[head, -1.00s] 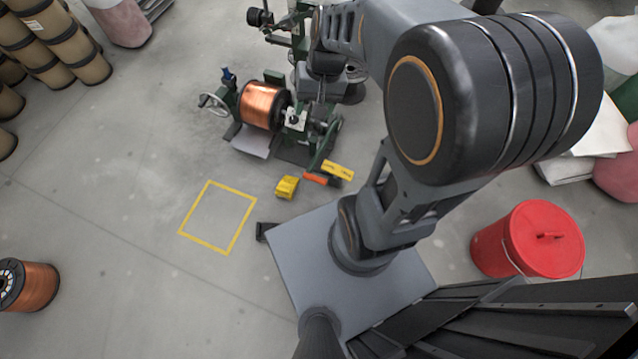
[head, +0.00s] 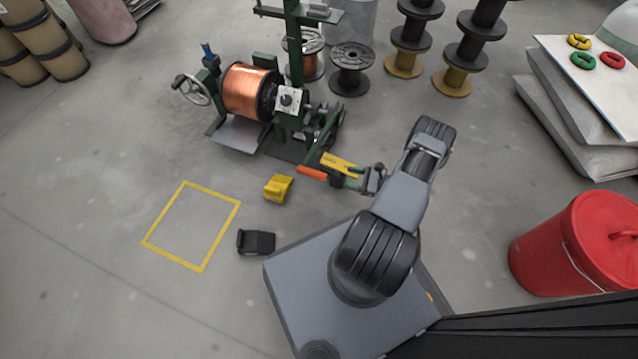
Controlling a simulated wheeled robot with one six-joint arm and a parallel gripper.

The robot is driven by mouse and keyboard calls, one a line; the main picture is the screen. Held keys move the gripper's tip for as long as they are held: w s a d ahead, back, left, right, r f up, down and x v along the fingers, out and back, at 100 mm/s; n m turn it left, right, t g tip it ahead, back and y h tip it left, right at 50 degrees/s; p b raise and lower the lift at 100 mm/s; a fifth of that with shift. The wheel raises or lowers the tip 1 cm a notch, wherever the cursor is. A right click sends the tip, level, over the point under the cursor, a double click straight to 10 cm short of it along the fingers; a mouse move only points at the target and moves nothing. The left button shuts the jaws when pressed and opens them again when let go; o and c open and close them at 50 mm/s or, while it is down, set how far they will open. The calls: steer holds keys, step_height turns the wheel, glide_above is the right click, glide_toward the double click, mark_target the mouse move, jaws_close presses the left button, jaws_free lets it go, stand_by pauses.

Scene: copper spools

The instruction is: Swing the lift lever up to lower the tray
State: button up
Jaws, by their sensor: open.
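The lift lever shows its orange grip (head: 312,173) low in front of the green winding machine. The tray, a grey plate (head: 240,134), sits low under the copper spool (head: 250,92) on the machine; its height is hard to judge. My gripper (head: 360,182) is open, just right of the orange grip and low beside the yellow plate (head: 341,165). Its fingers are small and dark here, and I cannot tell whether they touch the lever. The orange grip is not between them.
A yellow block (head: 278,188) and a black block (head: 256,242) lie on the floor near the yellow outlined square (head: 191,226). A red bucket (head: 580,243) stands at right. Empty black spools (head: 350,68) stand behind.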

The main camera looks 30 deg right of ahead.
mark_target(319, 175)
step_height(319, 175, down, 4)
steer(key=m+t+h+b, duration=0.1)
steer(key=m+t, duration=0.1)
steer(key=b+x, duration=0.1)
steer(key=x, duration=0.3)
steer(key=b+x, duration=0.1)
steer(key=x, duration=0.3)
steer(key=b+x, duration=0.1)
steer(key=x, duration=0.3)
steer(key=shift+a+f, duration=0.2)
steer(key=shift+a, duration=0.35)
jaws_close()
